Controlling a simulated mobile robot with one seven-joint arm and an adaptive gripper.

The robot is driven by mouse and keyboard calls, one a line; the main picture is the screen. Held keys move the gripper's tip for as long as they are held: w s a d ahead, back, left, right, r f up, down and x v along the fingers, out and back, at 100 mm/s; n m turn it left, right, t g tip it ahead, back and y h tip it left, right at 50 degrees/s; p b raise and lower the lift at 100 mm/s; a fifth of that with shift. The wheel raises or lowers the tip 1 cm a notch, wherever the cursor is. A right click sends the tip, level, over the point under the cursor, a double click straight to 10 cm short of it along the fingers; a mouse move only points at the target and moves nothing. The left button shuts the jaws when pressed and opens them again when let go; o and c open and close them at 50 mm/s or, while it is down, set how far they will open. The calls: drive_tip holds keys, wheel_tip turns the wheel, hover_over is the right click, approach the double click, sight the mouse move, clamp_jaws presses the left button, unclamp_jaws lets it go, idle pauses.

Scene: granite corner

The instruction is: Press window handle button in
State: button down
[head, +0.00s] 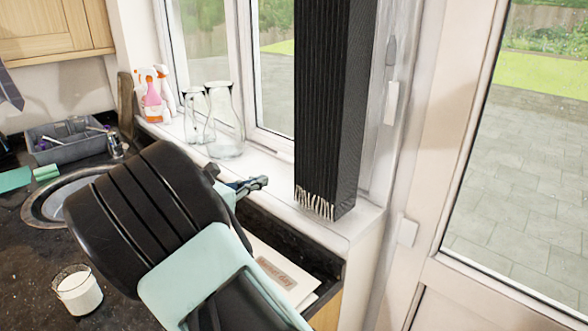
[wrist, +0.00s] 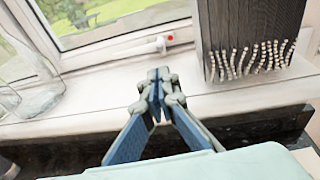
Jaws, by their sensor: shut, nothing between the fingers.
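The window handle (wrist: 150,47) is a white lever low on the window frame in the wrist view, left of the dark blind. Its button (wrist: 171,37) is a small red dot near the handle's right end. I do not make this handle out in the head view. My gripper (head: 258,183) is over the front of the sill, left of the blind's fringe. In the wrist view my gripper (wrist: 158,88) has its fingertips together and empty, below the handle in the picture and apart from it.
A dark pleated blind (head: 335,100) with a beaded fringe stands on the right of the white sill (head: 275,185). Glass jugs (head: 223,125) and spray bottles (head: 155,95) stand on its left. A glass of milk (head: 78,290) and a sink (head: 62,200) are on the dark counter.

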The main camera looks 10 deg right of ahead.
drive_tip(key=shift+d, duration=0.1)
drive_tip(key=p+x, duration=0.1)
drive_tip(key=x, duration=1.3)
drive_tip(key=shift+r, duration=0.1)
drive_tip(key=shift+x, duration=0.85)
drive_tip(key=shift+r, duration=0.1)
drive_tip(key=shift+s+a+r, duration=0.1)
drive_tip(key=shift+s+a, duration=0.1)
drive_tip(key=shift+a, duration=0.1)
drive_tip(key=v, duration=1.3)
drive_tip(key=shift+s+a, duration=0.15)
